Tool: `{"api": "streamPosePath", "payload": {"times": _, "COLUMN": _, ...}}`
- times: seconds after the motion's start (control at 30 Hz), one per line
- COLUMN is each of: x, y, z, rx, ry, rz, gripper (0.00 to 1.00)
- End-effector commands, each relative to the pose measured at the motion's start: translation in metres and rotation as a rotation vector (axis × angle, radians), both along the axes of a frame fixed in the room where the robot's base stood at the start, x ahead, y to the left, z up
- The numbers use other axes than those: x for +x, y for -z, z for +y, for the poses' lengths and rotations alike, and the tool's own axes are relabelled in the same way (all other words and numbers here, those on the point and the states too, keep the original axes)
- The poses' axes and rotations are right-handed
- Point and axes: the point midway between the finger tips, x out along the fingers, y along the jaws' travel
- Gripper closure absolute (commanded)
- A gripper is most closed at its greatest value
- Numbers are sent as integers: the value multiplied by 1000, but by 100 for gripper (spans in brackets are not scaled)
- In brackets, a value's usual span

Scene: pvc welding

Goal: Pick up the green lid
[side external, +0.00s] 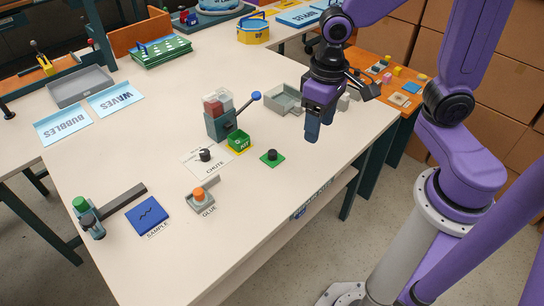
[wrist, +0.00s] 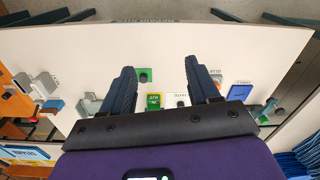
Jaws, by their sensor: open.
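The green lid (side external: 272,160) is a small flat green square with a dark knob, lying on the white table to the right of the green-and-yellow kit box (side external: 239,141). In the wrist view the lid (wrist: 146,70) shows beyond my fingers, between them and closer to the left one. The kit box (wrist: 154,101) shows there too. My gripper (side external: 312,135) is open and empty, fingers pointing down, raised above the table to the right of the lid. It does not touch the lid.
A teal device with a blue-knobbed lever (side external: 222,122) stands behind the kit box. A grey tray (side external: 287,98) lies behind. A dark knob on the chute label (side external: 205,155), the glue button (side external: 200,196) and a blue sample square (side external: 148,214) are to the left. The table in front of the lid is clear.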

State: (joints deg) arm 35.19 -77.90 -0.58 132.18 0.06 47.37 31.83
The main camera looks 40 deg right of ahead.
Motion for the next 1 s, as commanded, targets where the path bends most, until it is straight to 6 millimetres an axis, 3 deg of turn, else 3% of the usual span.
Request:
{"api": "streamPosePath", "payload": {"times": 0.27, "x": 76, "y": 22, "z": -2, "rx": -3, "ry": 534, "rz": 10, "gripper": 39}}
{"api": "streamPosePath", "payload": {"times": 0.6, "x": 153, "y": 57, "z": -30, "rx": -3, "ry": 1168, "rz": 18, "gripper": 39}}
{"api": "streamPosePath", "payload": {"times": 0.8, "x": 178, "y": 73, "z": -48, "rx": -2, "ry": 1420, "rz": 20, "gripper": 39}}
{"api": "streamPosePath", "payload": {"times": 1.0, "x": 184, "y": 83, "z": -54, "rx": -3, "ry": 1500, "rz": 21, "gripper": 39}}
